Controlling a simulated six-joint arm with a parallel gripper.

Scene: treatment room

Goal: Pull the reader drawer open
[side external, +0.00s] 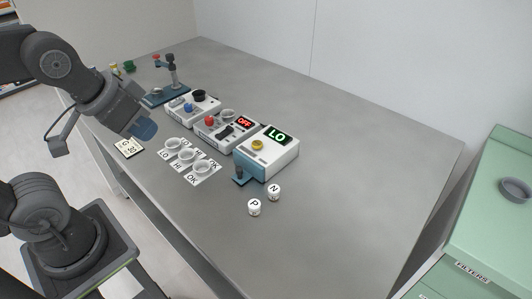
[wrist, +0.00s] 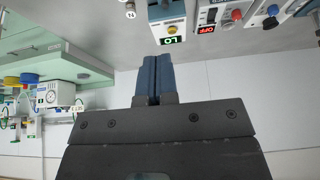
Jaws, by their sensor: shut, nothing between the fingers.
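The reader (side external: 268,152) is a white box with a lit green LO display and a yellow knob on top, near the middle of the table. Its drawer front (side external: 251,167) is blue and faces left-front, with a small dark blue handle piece (side external: 239,174) standing out from it. The drawer front looks flush with the box. My gripper (side external: 146,130) is shut and empty, with blue fingers, up and left of the reader and well apart from it.
Two white devices (side external: 226,126) (side external: 193,107) stand in a row left of the reader. Several cups on labelled cards (side external: 187,155) lie in front. Two white pots, P (side external: 254,207) and N (side external: 274,192), stand near the handle. The table's right side is clear.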

